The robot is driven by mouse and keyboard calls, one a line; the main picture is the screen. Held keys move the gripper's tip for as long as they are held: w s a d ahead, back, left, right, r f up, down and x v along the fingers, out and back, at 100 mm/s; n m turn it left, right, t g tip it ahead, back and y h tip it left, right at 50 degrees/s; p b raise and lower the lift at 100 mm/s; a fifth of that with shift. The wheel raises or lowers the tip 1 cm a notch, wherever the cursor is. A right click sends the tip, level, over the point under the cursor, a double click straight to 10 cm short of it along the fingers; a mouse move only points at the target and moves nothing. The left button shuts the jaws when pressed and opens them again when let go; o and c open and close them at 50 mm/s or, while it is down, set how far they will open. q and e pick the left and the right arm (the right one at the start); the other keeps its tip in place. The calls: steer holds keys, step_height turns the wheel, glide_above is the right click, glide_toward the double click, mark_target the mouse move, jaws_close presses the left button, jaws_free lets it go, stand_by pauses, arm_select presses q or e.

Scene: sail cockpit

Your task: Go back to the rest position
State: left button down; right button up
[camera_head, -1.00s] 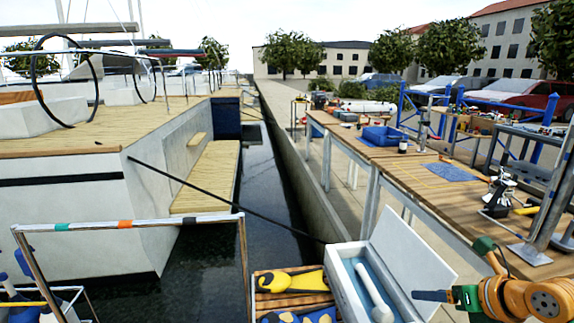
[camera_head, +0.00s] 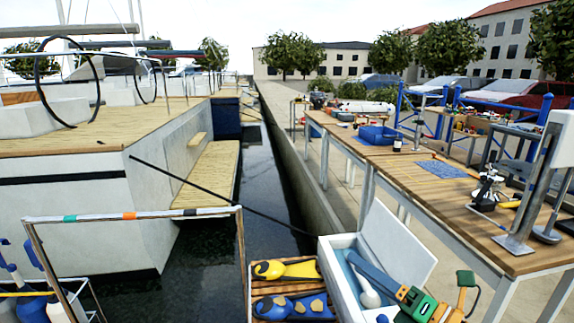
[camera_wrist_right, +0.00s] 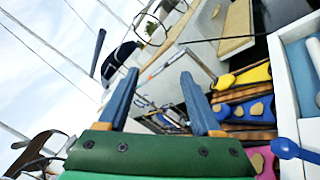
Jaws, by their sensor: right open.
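My right gripper (camera_head: 362,264) is at the lower right of the head view, in front of the open white box (camera_head: 328,262). Its blue finger overlaps the box's interior in the picture; I cannot tell the height between them. In the right wrist view the two blue fingers of the right gripper (camera_wrist_right: 157,75) stand apart with nothing between them. The box's edge (camera_wrist_right: 285,110) shows at the right there. My left gripper is not in view.
Yellow and blue tools lie in a wooden tray (camera_head: 303,292) left of the box. A metal rail (camera_head: 130,217) stands at the front left. A long wooden workbench (camera_head: 400,160) with tools runs along the right. Dark water (camera_head: 262,180) lies between boat and quay.

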steer(key=s+d+f+m+h, duration=0.3)
steer(key=d+f+m+h, duration=0.4)
steer(key=m, duration=0.7)
steer(key=s+d+f+m+h, duration=0.3)
steer(key=f+m+h, duration=0.3)
steer(key=m+h, duration=0.5)
steer(key=s+a+f+m+g+y, duration=0.35)
steer(key=s+f+g, duration=0.3)
steer(key=s, duration=0.35)
steer(key=s+a+f+m+g+y, duration=0.3)
steer(key=s+a+f+g, duration=0.15)
steer(key=s+f, duration=0.4)
step_height(320, 180, down, 20)
steer(key=s+f+g+b, duration=0.1)
steer(key=s+b, duration=0.1)
steer(key=b, duration=0.3)
steer(key=s+d+f+g+b, duration=0.25)
steer(key=s+f+b, duration=0.25)
steer(key=s+f, duration=0.9)
step_height(320, 180, up, 11)
steer(key=w+p, duration=0.1)
steer(key=p, duration=1.1)
steer(key=shift+w+n+t+h, duration=0.2)
steer(key=shift+n+t+h, duration=0.15)
steer(key=shift+t, duration=0.1)
